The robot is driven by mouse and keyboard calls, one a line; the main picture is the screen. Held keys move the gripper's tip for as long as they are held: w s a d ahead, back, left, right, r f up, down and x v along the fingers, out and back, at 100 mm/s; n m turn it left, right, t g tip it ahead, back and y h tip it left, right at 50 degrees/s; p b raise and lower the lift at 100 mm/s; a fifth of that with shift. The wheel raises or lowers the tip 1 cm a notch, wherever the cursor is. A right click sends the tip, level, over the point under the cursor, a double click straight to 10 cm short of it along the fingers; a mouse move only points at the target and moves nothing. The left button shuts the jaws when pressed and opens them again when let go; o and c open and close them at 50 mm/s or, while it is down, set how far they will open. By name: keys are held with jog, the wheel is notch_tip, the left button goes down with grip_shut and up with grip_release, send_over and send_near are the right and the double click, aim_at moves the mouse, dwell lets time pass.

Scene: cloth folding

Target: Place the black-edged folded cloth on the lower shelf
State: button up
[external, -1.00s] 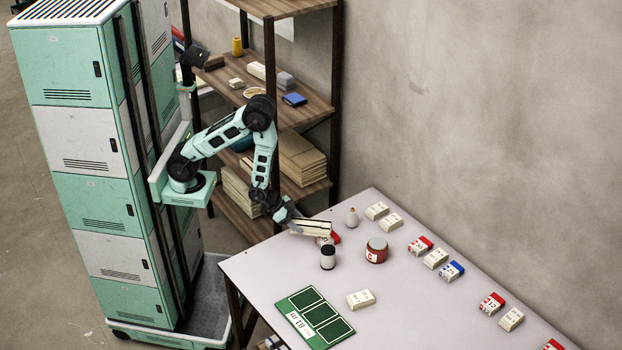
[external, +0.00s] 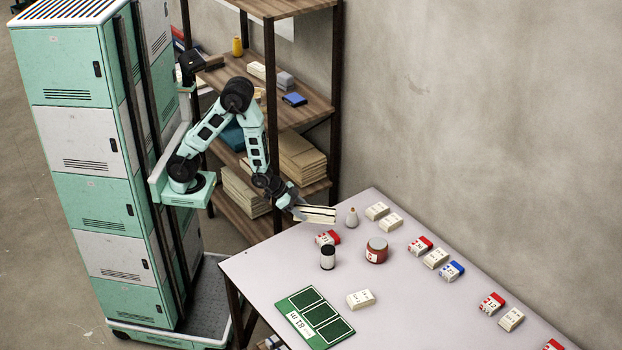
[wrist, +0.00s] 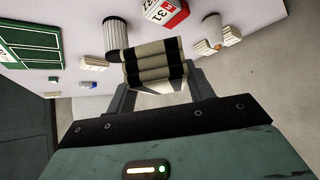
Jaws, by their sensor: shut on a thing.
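My gripper (external: 297,208) is shut on a folded cream cloth with black edges (external: 315,214) and holds it above the table's far left corner. In the wrist view the black-edged cloth (wrist: 150,65) sits between the fingers of my gripper (wrist: 158,88), with dark bands across its cream face. The shelf unit stands behind my arm.
The table (external: 420,300) holds a black-and-white jar (external: 328,256), a red-brown jar (external: 376,250), a small bottle (external: 351,217), a green board (external: 315,318) and several numbered cloths. The middle shelf (external: 285,112) holds a blue item (external: 294,99) and small cloths.

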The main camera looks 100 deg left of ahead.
jog(key=w+d+f+m+b, duration=0.1)
jog(key=w+d+f+b, duration=0.1)
jog(key=w, duration=0.4)
jog(key=w+d+f+b, duration=0.1)
jog(key=w+d, duration=0.2)
jog(key=w, duration=0.3)
notch_tip(320, 180, up, 2)
jog(key=r+m+h+b, duration=0.1)
jog(key=m+h+b, duration=0.2)
jog(key=b, duration=0.9)
send_over(391, 316)
jog(key=s+a, duration=0.1)
jog(key=s, duration=0.2)
jog(key=shift+g, duration=0.4)
notch_tip(391, 316, down, 15)
jog(key=shift+s+a+r, duration=0.15)
jog(key=shift+r, duration=0.05)
jog(key=shift+f, duration=0.15)
jog(key=o, duration=1.2)
